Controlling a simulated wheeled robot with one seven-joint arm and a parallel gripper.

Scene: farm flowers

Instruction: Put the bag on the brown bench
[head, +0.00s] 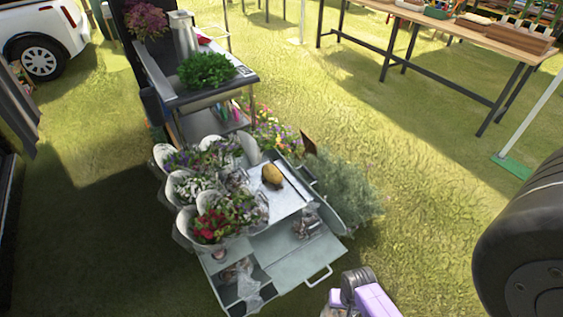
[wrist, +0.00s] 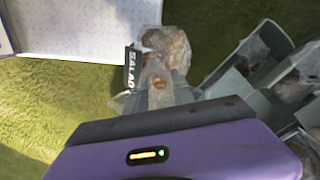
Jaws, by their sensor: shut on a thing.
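In the wrist view my gripper (wrist: 158,85) is shut on a clear plastic bag (wrist: 168,45) with brown contents. A dark label reading "SALAD" (wrist: 130,68) shows beside the bag; the end of the word is cut off. The purple gripper body hides part of the hold. In the head view a purple and grey part of my arm shows at the bottom edge, and I cannot clearly make out my fingertips. The brown bench (head: 470,35) is a long wood-topped table with dark metal legs at the upper right, with several goods on it.
A flower cart (head: 330,250) stands at the centre, with several wrapped bouquets (head: 215,205) and a white panel (head: 285,200). Grey compartments (wrist: 255,50) with more bags show in the wrist view. A black tyre (head: 525,245) is at the right. Open grass lies between cart and bench.

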